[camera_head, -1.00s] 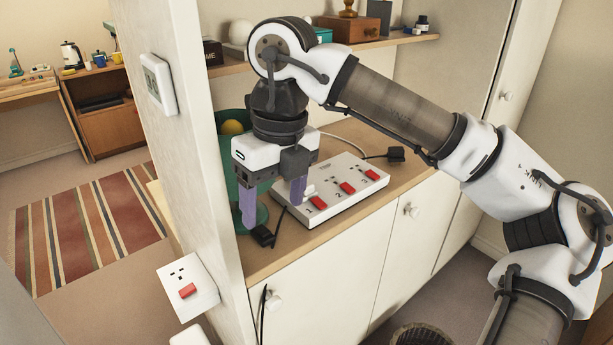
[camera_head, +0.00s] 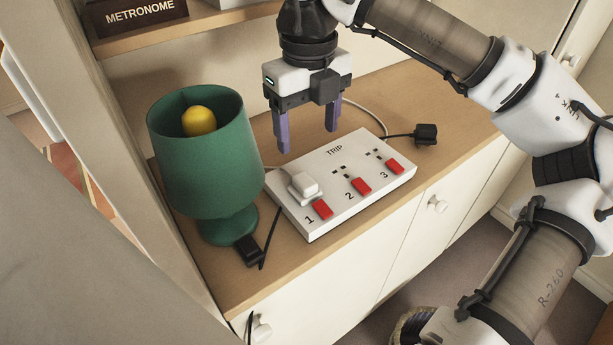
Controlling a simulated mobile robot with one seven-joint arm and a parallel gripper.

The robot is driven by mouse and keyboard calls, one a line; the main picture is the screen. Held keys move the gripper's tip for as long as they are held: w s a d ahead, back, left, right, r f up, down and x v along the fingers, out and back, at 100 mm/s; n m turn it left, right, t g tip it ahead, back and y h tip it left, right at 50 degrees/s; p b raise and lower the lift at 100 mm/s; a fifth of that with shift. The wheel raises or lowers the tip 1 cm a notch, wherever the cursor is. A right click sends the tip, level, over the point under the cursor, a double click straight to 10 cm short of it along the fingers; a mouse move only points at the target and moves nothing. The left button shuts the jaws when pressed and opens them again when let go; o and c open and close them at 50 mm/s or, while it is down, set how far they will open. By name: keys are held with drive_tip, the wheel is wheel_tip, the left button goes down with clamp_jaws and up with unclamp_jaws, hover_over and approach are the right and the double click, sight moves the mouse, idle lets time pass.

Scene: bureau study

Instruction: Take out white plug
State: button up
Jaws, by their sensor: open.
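The white plug (camera_head: 304,184) sits in socket 1, at the left end of the white power strip (camera_head: 327,219). The strip is marked TRIP and has three red switches; sockets 2 and 3 are empty. My gripper (camera_head: 308,141) points down with its two purple fingers apart and nothing between them. It is above and behind the plug in the picture, near the strip's back edge, and does not touch the plug.
A green lamp (camera_head: 205,160) with a yellow bulb stands left of the strip. A black plug (camera_head: 247,249) lies at the counter's front left, another black plug (camera_head: 425,134) to the right. A shelf with a METRONOME box (camera_head: 139,15) is above. The wooden counter (camera_head: 455,95) is clear at right.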

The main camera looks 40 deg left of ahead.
hover_over(305, 180)
drive_tip(key=f, duration=0.6)
drive_tip(key=shift+d+f+p, duration=0.3)
drive_tip(key=shift+f+p, duration=0.1)
drive_tip(key=shift+a+f+p, duration=0.2)
drive_tip(key=shift+f+p, duration=0.25)
drive_tip(key=shift+f, duration=0.9)
drive_tip(key=shift+a+f+p, duration=0.15)
drive_tip(key=shift+f+p, duration=0.3)
drive_tip(key=shift+f, duration=0.9)
drive_tip(key=c, duration=1.1)
wheel_tip(305, 180, up, 9)
drive_tip(key=shift+f+b, duration=0.1)
drive_tip(key=shift+b, duration=0.8)
drive_tip(key=shift+r+p, duration=0.45)
drive_tip(key=shift+r, duration=0.95)
